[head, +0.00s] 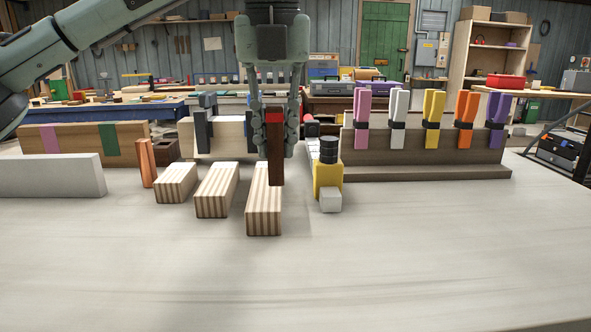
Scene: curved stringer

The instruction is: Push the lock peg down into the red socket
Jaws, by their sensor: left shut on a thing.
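My left gripper (275,148) points straight down and is shut on a dark brown upright peg (276,165), which I take as the lock peg. The peg's lower end overlaps the rightmost striped block (264,213) in the head view. I cannot tell whether it touches the block. I cannot clearly make out a red socket; a small red piece (311,128) shows just right of the gripper, partly hidden. My right gripper is not in view.
Two more striped blocks (216,191) stand to the left, with an orange peg (147,163) and a white bar (50,177). A yellow clamp-like piece (327,178) stands close right. A wooden rack (424,153) holds coloured clips. The table front is clear.

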